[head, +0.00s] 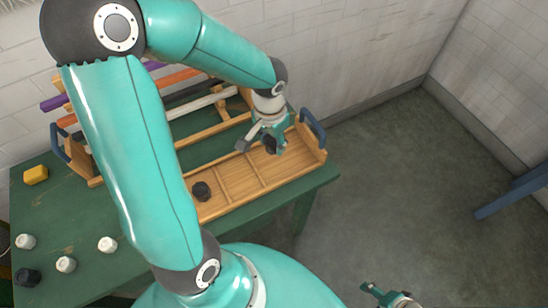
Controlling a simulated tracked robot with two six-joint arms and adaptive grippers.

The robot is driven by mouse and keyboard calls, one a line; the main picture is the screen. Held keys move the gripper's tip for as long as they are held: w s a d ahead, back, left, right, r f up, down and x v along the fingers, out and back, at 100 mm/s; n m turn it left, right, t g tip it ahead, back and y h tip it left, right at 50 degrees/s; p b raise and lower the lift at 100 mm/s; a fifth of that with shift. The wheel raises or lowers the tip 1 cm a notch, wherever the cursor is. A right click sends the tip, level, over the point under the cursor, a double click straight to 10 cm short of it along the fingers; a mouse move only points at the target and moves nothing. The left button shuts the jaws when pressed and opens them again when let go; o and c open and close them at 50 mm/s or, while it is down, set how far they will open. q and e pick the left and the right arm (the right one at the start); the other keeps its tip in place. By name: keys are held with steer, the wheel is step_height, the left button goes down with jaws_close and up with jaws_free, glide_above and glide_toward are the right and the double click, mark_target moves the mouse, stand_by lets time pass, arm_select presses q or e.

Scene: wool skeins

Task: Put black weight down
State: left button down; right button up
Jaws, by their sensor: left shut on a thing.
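My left gripper (258,146) is over the right part of a wooden tray (228,187) with compartments. It is shut on a dark thing, seemingly a black weight (270,145), partly hidden by the fingers. I cannot tell whether that weight touches the tray floor. Another black weight (201,191) sits in a compartment further left in the tray, and a third black weight (27,277) stands on the table at the lower left. My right gripper (376,291) is low at the bottom edge, away from the table; its jaw opening is unclear.
The green table (100,270) also bears a yellow block (36,175) and white weights (107,244) at the left. Coloured rods (180,79) lie on a rack behind the tray. The tray has blue end handles (313,126). Grey floor is clear at the right, near a blue piece (510,194).

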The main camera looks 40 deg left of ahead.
mark_target(272, 141)
arm_select(q)
steer(key=shift+f+b, duration=0.6)
steer(key=shift+f, duration=2.8)
steer(key=c, duration=0.6)
jaws_free()
steer(key=shift+f, duration=0.1)
steer(key=shift+c, duration=0.2)
steer(key=shift+r, duration=0.35)
steer(key=r, duration=0.3)
steer(key=r+p, duration=0.1)
steer(key=r, duration=0.3)
steer(key=r+p, duration=0.1)
steer(key=r, duration=0.3)
steer(key=shift+s+r, duration=0.25)
steer(key=shift+s, duration=0.1)
steer(key=shift+r+p, duration=0.1)
steer(key=shift+p, duration=0.2)
